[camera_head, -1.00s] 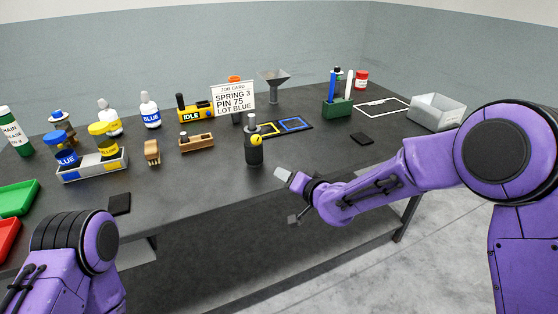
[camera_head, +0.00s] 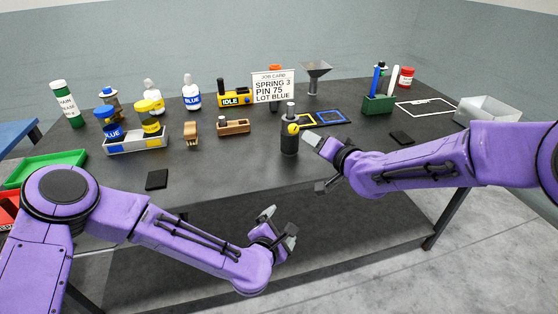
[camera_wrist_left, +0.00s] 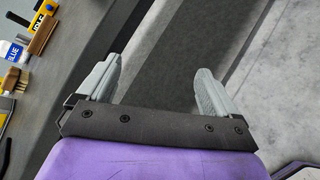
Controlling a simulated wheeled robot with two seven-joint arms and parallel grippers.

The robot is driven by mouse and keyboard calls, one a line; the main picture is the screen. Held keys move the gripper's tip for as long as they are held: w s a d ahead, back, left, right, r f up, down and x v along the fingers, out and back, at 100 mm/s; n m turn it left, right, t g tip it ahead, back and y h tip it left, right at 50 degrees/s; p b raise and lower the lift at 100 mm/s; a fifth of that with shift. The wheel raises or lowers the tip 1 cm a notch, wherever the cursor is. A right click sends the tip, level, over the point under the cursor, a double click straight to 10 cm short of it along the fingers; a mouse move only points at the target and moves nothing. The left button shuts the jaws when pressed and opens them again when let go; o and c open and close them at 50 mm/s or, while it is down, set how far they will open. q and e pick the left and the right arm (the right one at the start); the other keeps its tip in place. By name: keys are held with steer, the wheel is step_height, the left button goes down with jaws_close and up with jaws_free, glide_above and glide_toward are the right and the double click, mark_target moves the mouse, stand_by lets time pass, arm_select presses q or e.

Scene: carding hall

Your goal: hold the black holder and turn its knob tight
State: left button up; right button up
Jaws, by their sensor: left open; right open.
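The black holder (camera_head: 289,142) stands upright near the front edge of the table, with a yellow knob (camera_head: 293,129) on its side and a grey pin-like top. My right gripper (camera_head: 316,162) is open and empty, just right of the holder and apart from it, at the table's front edge. My left gripper (camera_head: 278,228) is open and empty, below and in front of the table edge, under the holder in the picture. In the left wrist view its two grey fingers (camera_wrist_left: 155,82) are spread with nothing between them. The holder is not visible there.
A grey tray (camera_head: 137,145) with bottles and a brush (camera_head: 191,136) stand left. Black pads (camera_head: 157,180) lie on the table. The front middle is clear.

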arm_select(q)
steer(key=w+r+n+t, duration=0.2)
steer(key=w+r+n, duration=0.1)
steer(key=w+r, duration=0.2)
steer(key=n+t, duration=0.3)
steer(key=n, duration=0.4)
glide_toward(288, 140)
steer(key=shift+w+a, duration=0.15)
steer(key=shift+a, duration=0.05)
steer(key=x, duration=1)
steer(key=shift+w+d, duration=0.15)
steer(key=shift+d, duration=0.05)
steer(key=c, duration=1.6)
